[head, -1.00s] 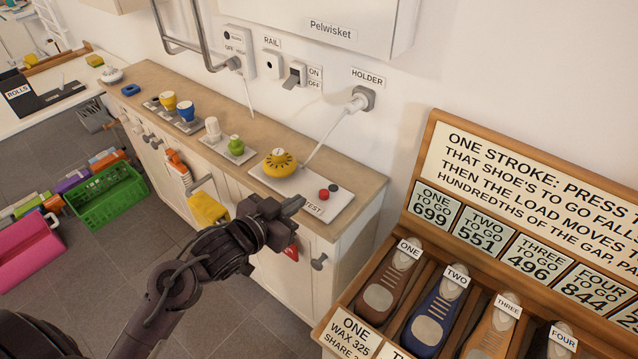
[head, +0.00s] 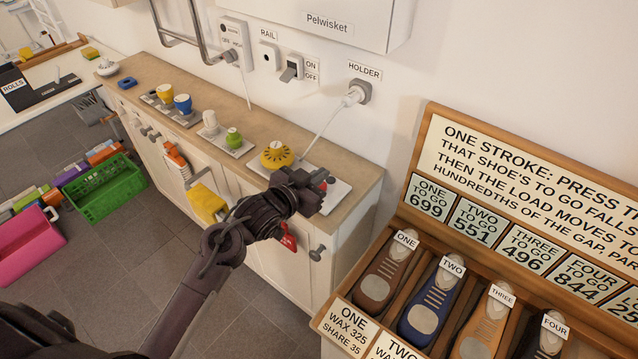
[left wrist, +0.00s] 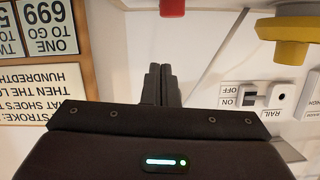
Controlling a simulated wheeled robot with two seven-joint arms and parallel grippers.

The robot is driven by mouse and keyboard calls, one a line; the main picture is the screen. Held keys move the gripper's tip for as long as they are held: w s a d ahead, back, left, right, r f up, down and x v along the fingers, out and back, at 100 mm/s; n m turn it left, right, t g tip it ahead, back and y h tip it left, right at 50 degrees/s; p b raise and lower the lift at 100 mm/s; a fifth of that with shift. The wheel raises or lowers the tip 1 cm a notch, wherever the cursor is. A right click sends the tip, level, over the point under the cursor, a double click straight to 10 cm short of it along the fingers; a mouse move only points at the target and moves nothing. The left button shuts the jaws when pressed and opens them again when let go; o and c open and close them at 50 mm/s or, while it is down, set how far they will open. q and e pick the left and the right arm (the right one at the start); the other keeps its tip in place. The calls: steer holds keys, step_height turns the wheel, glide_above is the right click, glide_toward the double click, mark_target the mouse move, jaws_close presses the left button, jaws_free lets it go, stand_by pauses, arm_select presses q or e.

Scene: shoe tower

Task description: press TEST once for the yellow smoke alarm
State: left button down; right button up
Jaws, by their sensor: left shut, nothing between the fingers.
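The yellow smoke alarm (head: 277,155) sits on the left part of a white plate (head: 338,190) on the wooden counter. The red button (head: 323,186) on the plate's right part is mostly covered by my left gripper (head: 316,190). The TEST label is hidden behind the gripper. In the left wrist view the red button (left wrist: 172,6) shows at the top edge, near but apart from the shut fingertips (left wrist: 160,72), and the yellow alarm (left wrist: 290,40) is at the upper right. My left gripper is shut and empty. My right gripper is not in view.
A green knob (head: 234,138) and a white one (head: 210,122) stand left of the alarm. A white cord runs up to the HOLDER socket (head: 357,92). The wall switch (head: 292,68) is above the counter. The shoe rack (head: 412,212) stands to the right.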

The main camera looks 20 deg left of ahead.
mark_target(322, 186)
arm_select(q)
steer(key=shift+w+a+f, duration=0.1)
steer(key=shift+w+f, duration=0.1)
steer(key=shift+f, duration=0.9)
steer(key=shift+w+f, duration=0.15)
steer(key=shift+f, duration=0.9)
